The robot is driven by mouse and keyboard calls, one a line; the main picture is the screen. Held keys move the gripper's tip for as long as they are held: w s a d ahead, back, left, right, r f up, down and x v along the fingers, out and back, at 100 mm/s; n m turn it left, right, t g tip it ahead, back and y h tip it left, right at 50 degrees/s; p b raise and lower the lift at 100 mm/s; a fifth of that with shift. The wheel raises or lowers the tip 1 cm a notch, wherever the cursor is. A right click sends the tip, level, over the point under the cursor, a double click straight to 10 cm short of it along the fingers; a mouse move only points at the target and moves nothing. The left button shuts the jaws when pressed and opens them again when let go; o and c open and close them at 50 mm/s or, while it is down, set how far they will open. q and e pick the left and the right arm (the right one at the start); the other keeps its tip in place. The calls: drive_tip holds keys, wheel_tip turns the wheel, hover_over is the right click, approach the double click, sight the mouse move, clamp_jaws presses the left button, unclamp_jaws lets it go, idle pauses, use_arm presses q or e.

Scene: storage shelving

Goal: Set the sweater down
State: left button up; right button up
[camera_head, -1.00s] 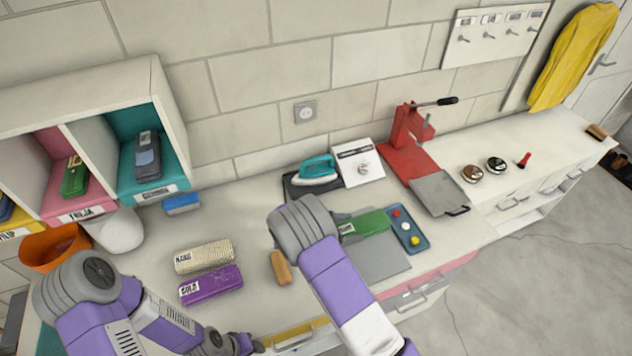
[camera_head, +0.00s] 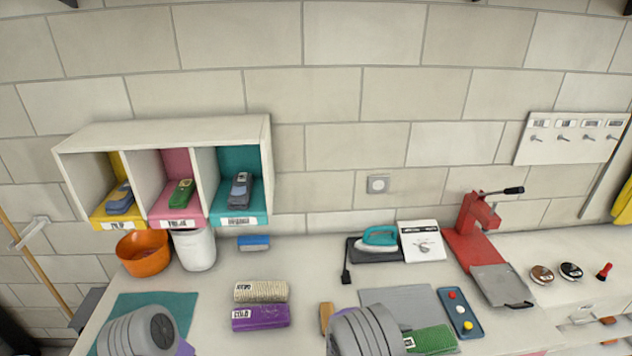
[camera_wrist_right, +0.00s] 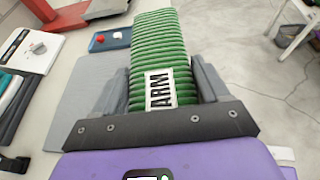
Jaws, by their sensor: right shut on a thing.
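The sweater is a green ribbed, folded knit bundle (camera_wrist_right: 160,50) with a white label, in the right wrist view. My right gripper (camera_wrist_right: 158,88) is shut on it, with a grey finger on each side. In the head view the sweater (camera_head: 432,340) shows low, in front of the grey mat (camera_head: 395,297) and next to the blue tray. My right arm hides its left end. I cannot tell whether its underside touches the counter. My left arm shows at the lower left of the head view, but its gripper is out of view.
The blue tray (camera_head: 460,312) with coloured buttons lies right of the mat. A purple bundle (camera_head: 261,317) and a cream bundle (camera_head: 261,291) lie further left, near a wooden brush (camera_head: 326,318). An iron (camera_head: 380,238) and red press (camera_head: 478,222) stand behind.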

drive_tip(key=shift+w+a+f+n+t+b, duration=0.25)
drive_tip(key=shift+a+f+n+t+b, duration=0.15)
drive_tip(key=shift+f+b, duration=0.2)
drive_tip(key=shift+w+a+f+n+t+b, duration=0.2)
drive_tip(key=shift+a+f+n+t+b, duration=0.1)
drive_tip(key=shift+a+f+b, duration=0.25)
drive_tip(key=s+a+f+n+t+y+b, duration=0.3)
drive_tip(key=s+a+f+n+t+b, duration=0.15)
drive_tip(key=b, duration=0.35)
use_arm(q)
wheel_tip(320, 180, down, 11)
drive_tip(key=shift+w, duration=0.35)
use_arm(e)
wheel_tip(320, 180, up, 10)
drive_tip(key=w+n+t+y, duration=0.2)
drive_tip(key=n+t+y, duration=0.2)
drive_tip(key=n+y, duration=0.2)
drive_tip(key=shift+w+a+n+y, duration=0.15)
drive_tip(key=shift+a+n+y, duration=0.15)
drive_tip(key=shift+a+n, duration=0.05)
drive_tip(key=shift+t, duration=0.35)
use_arm(q)
drive_tip(key=shift+s+f, duration=0.1)
